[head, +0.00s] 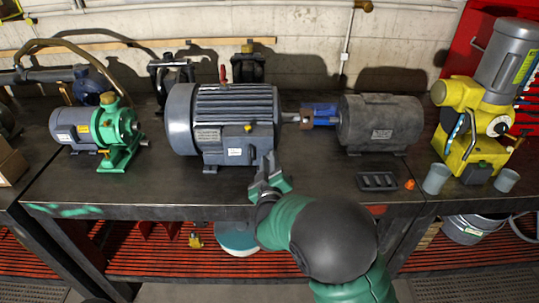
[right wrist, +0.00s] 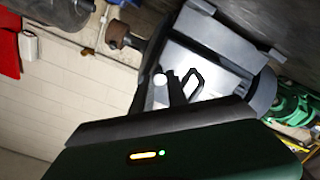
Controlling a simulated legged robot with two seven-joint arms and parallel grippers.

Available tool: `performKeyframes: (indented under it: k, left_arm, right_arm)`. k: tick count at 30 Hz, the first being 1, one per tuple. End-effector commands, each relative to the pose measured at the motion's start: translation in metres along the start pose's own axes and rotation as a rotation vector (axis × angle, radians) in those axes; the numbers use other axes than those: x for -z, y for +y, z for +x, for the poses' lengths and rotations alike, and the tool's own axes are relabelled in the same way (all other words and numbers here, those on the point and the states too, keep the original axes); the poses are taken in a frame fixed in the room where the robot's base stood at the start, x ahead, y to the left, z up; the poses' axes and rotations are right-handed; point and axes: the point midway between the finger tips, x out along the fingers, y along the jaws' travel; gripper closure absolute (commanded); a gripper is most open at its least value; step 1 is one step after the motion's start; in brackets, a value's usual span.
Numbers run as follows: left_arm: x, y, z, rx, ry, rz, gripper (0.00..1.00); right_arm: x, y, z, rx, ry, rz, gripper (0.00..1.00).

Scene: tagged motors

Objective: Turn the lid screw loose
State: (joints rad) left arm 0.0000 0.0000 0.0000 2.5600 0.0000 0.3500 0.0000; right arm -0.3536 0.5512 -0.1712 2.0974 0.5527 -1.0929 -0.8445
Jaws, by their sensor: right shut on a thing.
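The large grey-blue motor (head: 222,108) stands mid-bench, with a finned top, a yellow knob (head: 248,128) and labels on its front. My right gripper (head: 268,165) is at the motor's lower right front, its fingers pointing up against it. It is shut on the lid screw, which the fingers mostly hide in the head view. In the right wrist view the motor's bright side (right wrist: 205,65) and its shaft (right wrist: 125,38) fill the upper middle, with dark fingers in front. My left gripper is out of view.
A dark motor (head: 380,122) is coupled by a blue part (head: 320,114) to the right. A green pump (head: 122,138) stands left, a yellow machine (head: 468,120) right with grey cups (head: 436,179). A black tray (head: 377,181) lies near the front edge.

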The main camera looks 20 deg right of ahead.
Motion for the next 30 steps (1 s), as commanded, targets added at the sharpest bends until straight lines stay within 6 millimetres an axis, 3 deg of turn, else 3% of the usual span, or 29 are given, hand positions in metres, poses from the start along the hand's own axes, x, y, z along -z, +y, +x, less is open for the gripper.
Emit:
performKeyframes:
  k: [15, 30]
  left_arm:
    - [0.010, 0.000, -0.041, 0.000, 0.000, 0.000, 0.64]
    - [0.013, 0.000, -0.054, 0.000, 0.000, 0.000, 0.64]
  right_arm:
    - [-0.001, -0.001, -0.001, 0.009, -0.006, -0.453, 1.00]
    - [-0.002, -0.002, 0.000, 0.006, -0.004, -0.637, 1.00]
